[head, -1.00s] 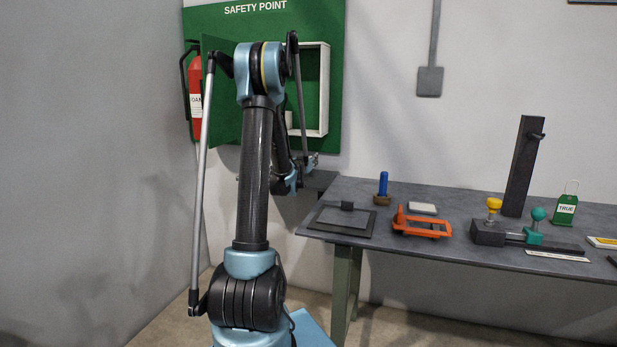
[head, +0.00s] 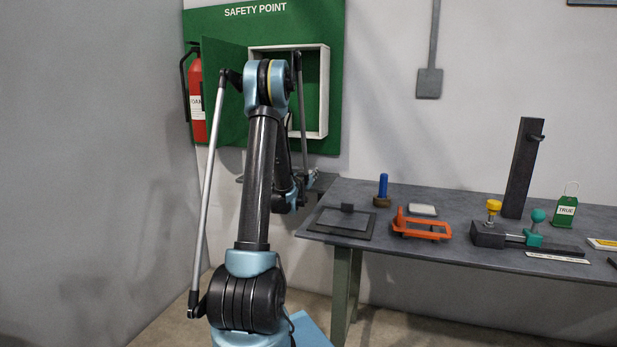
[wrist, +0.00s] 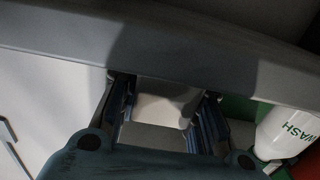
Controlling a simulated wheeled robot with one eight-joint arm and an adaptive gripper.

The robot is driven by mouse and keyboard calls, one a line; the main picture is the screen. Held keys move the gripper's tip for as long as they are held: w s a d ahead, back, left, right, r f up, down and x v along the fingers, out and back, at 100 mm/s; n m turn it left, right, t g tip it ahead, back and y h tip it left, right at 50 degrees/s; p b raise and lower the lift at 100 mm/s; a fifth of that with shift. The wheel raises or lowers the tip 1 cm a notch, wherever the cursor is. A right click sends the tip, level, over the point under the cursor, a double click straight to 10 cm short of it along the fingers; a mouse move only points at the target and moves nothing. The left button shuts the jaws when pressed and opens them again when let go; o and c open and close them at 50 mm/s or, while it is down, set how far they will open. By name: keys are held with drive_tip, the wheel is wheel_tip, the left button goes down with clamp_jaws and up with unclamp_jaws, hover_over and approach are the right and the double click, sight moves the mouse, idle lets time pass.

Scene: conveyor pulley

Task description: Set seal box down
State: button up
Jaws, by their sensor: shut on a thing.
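In the wrist view my gripper (wrist: 165,97) has its two dark blue fingers closed on the sides of a pale box (wrist: 168,109), which I take to be the seal box. The box's upper part shows light grey-white, and the palm and frame hide its lower part. No label on it can be read. In the head view the arm hides the box, and only part of the wrist shows behind it, near the dark shelf by the bench's left end.
A grey ledge (wrist: 150,45) crosses the wrist view close to the fingers. A white WASH bottle (wrist: 285,135) is at right. In the head view, the bench (head: 470,262) holds an orange frame (head: 420,230), a flat dark frame (head: 342,222) and a clamp fixture (head: 520,238).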

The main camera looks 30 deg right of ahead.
drive_tip(key=o, duration=1.1)
drive_tip(key=s+a+r+g+y, duration=0.2)
drive_tip(key=s+a, duration=0.6)
drive_tip(key=a, duration=0.4)
drive_tip(key=s+a+r+g+y, duration=0.1)
drive_tip(key=s+a+g, duration=0.1)
drive_tip(key=s+a, duration=0.8)
drive_tip(key=s+a+f+n+g+y, duration=0.1)
drive_tip(key=s+a+f+n+y, duration=0.2)
drive_tip(key=s+a, duration=0.5)
drive_tip(key=s+a+f+n+g+y, duration=0.2)
drive_tip(key=s+a, duration=0.6)
drive_tip(key=a, duration=0.4)
drive_tip(key=s+a+f+n+g+y, duration=0.2)
drive_tip(key=s+a+f+n+y, duration=0.3)
drive_tip(key=s+a, duration=0.3)
drive_tip(key=shift+a+f+y, duration=0.2)
drive_tip(key=shift+a+f, duration=0.1)
drive_tip(key=shift+a, duration=0.3)
drive_tip(key=shift+a+f+y, duration=0.2)
drive_tip(key=shift+a+f, duration=0.05)
drive_tip(key=shift+a, duration=0.3)
